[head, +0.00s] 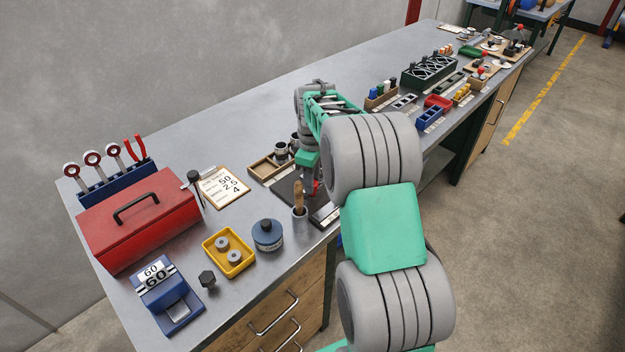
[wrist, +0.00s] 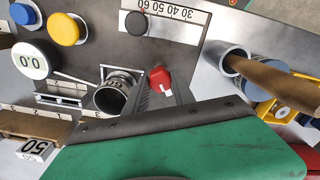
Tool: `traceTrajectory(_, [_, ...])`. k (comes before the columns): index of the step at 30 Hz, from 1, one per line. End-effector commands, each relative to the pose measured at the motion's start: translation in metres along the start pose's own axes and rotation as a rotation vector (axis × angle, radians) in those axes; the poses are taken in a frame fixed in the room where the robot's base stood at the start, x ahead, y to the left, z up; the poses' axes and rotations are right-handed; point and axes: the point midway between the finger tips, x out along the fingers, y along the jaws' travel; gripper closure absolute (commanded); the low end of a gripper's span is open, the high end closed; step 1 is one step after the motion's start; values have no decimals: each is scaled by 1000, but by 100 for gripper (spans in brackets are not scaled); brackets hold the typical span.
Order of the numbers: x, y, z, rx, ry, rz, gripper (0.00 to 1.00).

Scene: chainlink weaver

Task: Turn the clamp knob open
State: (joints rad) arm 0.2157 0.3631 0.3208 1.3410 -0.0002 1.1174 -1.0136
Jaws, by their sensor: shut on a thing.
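The clamp knob (wrist: 160,77) is red with a white mark on its near edge. It shows near the middle of the wrist view, beside a silver ring-shaped fitting (wrist: 114,97). My gripper (wrist: 162,92) is shut on the knob, with a dark finger on either side of it. My green gripper body fills the bottom of the wrist view and hides what lies beneath. In the head view my gripper (head: 311,184) points down at the dark fixture plate (head: 288,188) near the bench's front edge. A bit of red shows at its fingertips there.
A cup holding a wooden-handled tool (head: 299,212) stands close in front of my gripper. A black knob (wrist: 136,23) sits beside a number scale. A wooden tray (head: 262,171) lies behind the plate. A red toolbox (head: 140,225) and yellow tray (head: 219,241) are at left.

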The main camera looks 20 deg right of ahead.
Motion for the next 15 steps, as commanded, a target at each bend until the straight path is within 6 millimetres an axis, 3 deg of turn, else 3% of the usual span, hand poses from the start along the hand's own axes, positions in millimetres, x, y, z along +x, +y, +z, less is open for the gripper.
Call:
traceTrajectory(2, [-2, 2, -1, 0, 3, 5, 100])
traceTrajectory(3, [-2, 2, -1, 1, 3, 5, 69])
traceTrajectory(11, [-1, 1, 0, 1, 1, 3, 48])
traceTrajectory(15, [-1, 0, 0, 1, 1, 2, 48])
